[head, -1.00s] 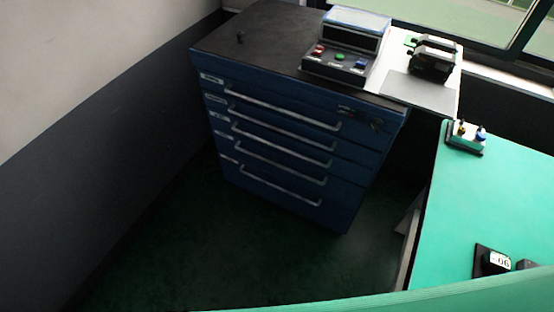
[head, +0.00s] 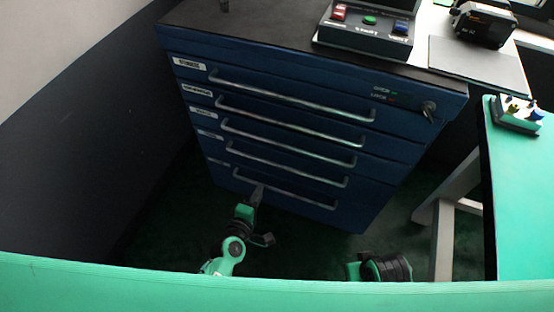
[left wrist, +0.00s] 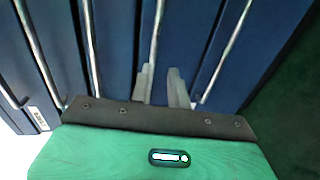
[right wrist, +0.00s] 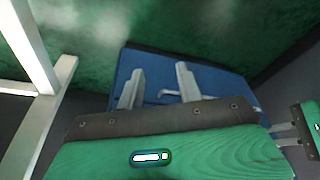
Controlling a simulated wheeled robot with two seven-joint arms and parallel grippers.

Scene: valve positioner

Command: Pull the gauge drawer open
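A blue drawer cabinet (head: 290,165) stands ahead, with several shut drawers stacked one above another. Each has a long metal bar handle, such as the top handle (head: 290,98), and a small white label at its left, such as the top label (head: 189,63). I cannot read which label marks the gauge drawer. My left gripper (head: 257,192) is low in front of the lower drawers. In the left wrist view its fingers (left wrist: 162,85) are apart and empty, facing the drawer fronts and handles. My right gripper (right wrist: 158,84) is open and empty, pointing toward the blue cabinet.
A key (head: 428,110) sits in a lock at the cabinet's upper right. A control box with coloured buttons (head: 367,35) stands on the dark top. A green-topped table (head: 525,190) with a pale leg is at right. A dark wall (head: 90,160) closes the left side.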

